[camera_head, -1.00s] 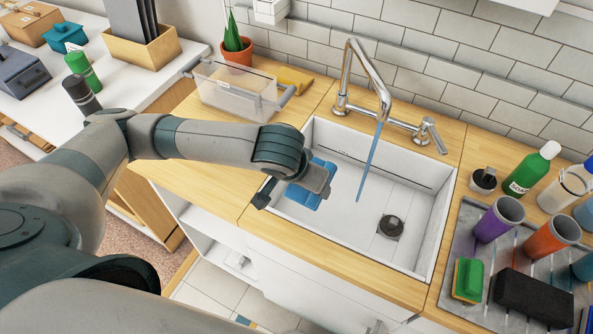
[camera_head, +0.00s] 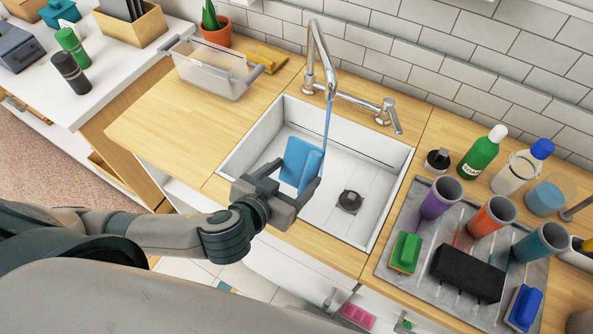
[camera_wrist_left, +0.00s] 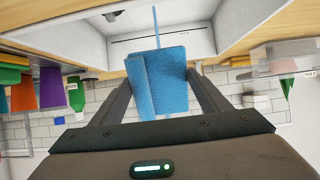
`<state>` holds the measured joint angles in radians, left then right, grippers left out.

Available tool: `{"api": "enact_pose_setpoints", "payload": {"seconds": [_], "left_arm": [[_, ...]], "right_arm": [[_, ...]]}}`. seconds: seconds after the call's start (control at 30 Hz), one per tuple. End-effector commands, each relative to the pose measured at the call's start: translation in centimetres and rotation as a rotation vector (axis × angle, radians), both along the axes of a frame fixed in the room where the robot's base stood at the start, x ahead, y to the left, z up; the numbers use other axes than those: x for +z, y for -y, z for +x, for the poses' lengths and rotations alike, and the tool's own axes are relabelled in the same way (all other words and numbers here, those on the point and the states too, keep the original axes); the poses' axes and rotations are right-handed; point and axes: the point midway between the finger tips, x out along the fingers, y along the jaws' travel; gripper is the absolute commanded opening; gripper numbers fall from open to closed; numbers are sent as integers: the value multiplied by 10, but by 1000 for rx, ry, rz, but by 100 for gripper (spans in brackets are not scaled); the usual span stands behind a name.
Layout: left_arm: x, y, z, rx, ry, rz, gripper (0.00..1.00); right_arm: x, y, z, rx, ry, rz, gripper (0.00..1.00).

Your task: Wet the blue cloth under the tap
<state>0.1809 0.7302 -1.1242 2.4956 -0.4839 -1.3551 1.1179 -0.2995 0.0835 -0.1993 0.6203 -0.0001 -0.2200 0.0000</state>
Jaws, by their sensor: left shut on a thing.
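The blue cloth (camera_head: 299,163) is folded and held above the left part of the white sink (camera_head: 385,147). My left gripper (camera_head: 288,181) is shut on the cloth, with a finger on either side. The cloth also fills the middle of the left wrist view (camera_wrist_left: 160,82). The chrome tap (camera_head: 316,50) stands behind the sink and is running. Its thin blue water stream (camera_head: 327,120) comes down to the cloth's right edge in the head view. I cannot tell whether the water touches the cloth or passes behind it. My right gripper is not in view.
A grey drying mat (camera_head: 400,260) with several cups, sponges and a black block lies right of the sink. A green bottle (camera_head: 481,154) stands behind it. A clear bin (camera_head: 208,72) and yellow cloth (camera_head: 262,57) are back left.

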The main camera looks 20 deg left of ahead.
Motion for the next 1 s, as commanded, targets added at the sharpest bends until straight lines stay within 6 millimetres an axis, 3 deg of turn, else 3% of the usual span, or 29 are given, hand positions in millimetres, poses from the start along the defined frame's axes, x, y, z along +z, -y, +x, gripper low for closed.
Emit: {"api": "enact_pose_setpoints", "payload": {"seconds": [0.27, 0.63, 0.8, 1.0], "left_arm": [[6, -1, -4, 4, 25, -5, 48], [6, -1, -4, 5, 23, -5, 48], [7, -2, -5, 7, 21, -4, 48], [7, 1, 8, 5, 25, -4, 48]], "right_arm": [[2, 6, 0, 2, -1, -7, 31], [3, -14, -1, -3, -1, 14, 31], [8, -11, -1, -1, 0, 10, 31], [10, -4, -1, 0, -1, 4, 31]]}}
